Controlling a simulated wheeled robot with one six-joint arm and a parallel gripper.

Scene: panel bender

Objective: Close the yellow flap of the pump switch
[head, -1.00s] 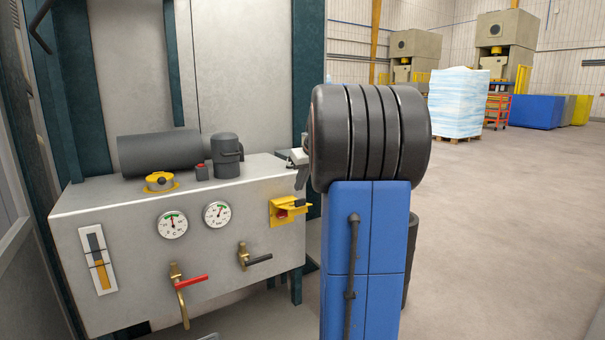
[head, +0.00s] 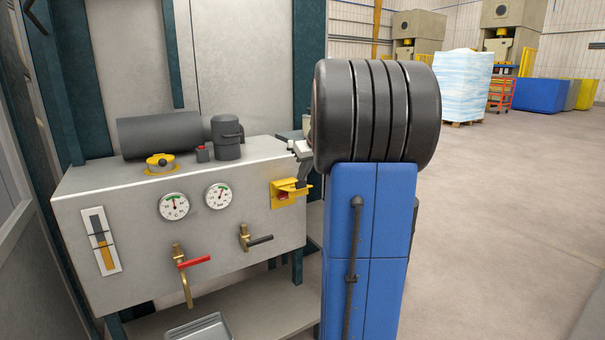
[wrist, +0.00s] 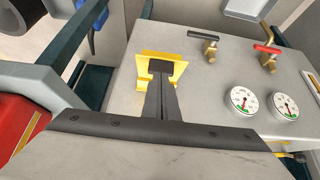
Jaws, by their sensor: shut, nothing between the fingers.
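The pump switch (head: 281,197) is a yellow plate with a red part, on the upper right of the grey cabinet's front in the head view. Its yellow flap (head: 293,188) sticks out from the plate above the red part, which is still exposed. My gripper (head: 301,184) is shut and empty, its dark fingertips at the flap's outer end. In the wrist view my gripper (wrist: 161,67) overlaps the yellow flap (wrist: 178,57) and hides the middle of the switch. Whether the fingertips touch the flap I cannot tell.
The grey cabinet (head: 140,235) also carries two gauges, a red-handled valve (head: 193,262) and a black-handled valve (head: 258,240) left of the switch. A black motor (head: 160,135) and a yellow cap (head: 160,163) sit on top. A metal tray (head: 200,328) is below. Open floor lies to the right.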

